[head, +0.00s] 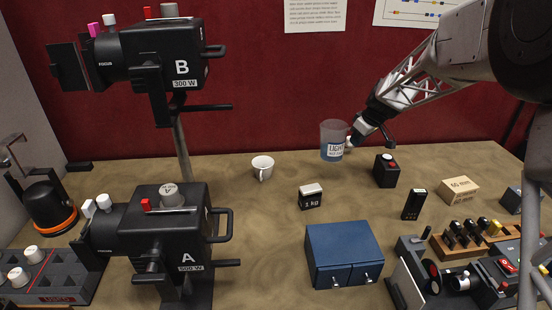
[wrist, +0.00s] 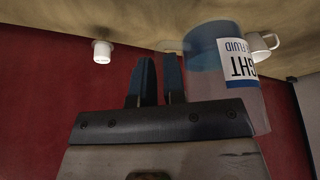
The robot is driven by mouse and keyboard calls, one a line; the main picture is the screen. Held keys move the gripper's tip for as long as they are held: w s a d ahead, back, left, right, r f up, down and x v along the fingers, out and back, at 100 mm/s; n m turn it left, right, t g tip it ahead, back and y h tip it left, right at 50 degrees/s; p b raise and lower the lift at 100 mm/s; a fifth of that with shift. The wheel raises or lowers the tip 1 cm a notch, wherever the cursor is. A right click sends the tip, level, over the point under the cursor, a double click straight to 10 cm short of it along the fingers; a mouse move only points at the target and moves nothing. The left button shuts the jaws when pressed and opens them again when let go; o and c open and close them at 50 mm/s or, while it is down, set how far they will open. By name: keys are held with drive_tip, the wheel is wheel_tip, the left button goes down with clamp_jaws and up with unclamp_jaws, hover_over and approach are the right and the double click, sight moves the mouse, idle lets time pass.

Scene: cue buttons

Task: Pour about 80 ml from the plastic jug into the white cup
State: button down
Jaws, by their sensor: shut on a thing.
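The clear plastic jug (head: 333,131) is upright at the back of the table, with bluish fluid in its lower part and a white label on its side. My gripper (head: 353,138) reaches it from the right and is shut on its handle side; the grip itself is small and partly hidden. In the wrist view, which is upside down, the jug (wrist: 205,55) is right beside my fingers (wrist: 158,75). The white cup (head: 262,167) stands upright on the table left of the jug, apart from it. A white cup with a handle also shows in the wrist view (wrist: 265,42).
Two black lamps, B (head: 165,60) and A (head: 160,235), stand at the left. A 1 kg block (head: 311,197) and a blue box (head: 343,255) are in front. Table between cup and jug is clear.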

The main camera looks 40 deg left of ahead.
drive_tip(key=w+a+f+n, duration=0.1)
drive_tip(key=a+f, duration=0.1)
drive_tip(key=a, duration=0.4)
drive_tip(key=w+a+f+n+g, duration=0.1)
drive_tip(key=a+f+n, duration=0.1)
drive_tip(key=a, duration=0.4)
drive_tip(key=w+a+f+n+g, duration=0.1)
drive_tip(key=a+f+n, duration=0.1)
drive_tip(key=a, duration=0.4)
drive_tip(key=shift+w+a+f, duration=0.15)
drive_tip(key=shift+a+f, duration=0.05)
drive_tip(key=shift+f, duration=0.25)
drive_tip(key=shift+w+a+f, duration=0.1)
drive_tip(key=shift+a+f, duration=0.05)
drive_tip(key=shift+f, duration=0.25)
drive_tip(key=shift+a+f+n, duration=0.35)
drive_tip(key=shift+a+n, duration=0.15)
drive_tip(key=shift+a, duration=0.15)
drive_tip(key=shift+r, duration=0.1)
drive_tip(key=s+a+r+n+t+h, duration=0.2)
drive_tip(key=s+r+t, duration=0.6)
drive_tip(key=t, duration=0.3)
drive_tip(key=shift+s+r, duration=0.3)
drive_tip(key=shift+s, duration=0.15)
drive_tip(key=shift+s+r, duration=0.1)
drive_tip(key=shift+r, duration=0.05)
drive_tip(key=shift+s+a+r+t, duration=0.1)
drive_tip(key=shift+s+r+t, duration=0.45)
drive_tip(key=shift+t, duration=0.25)
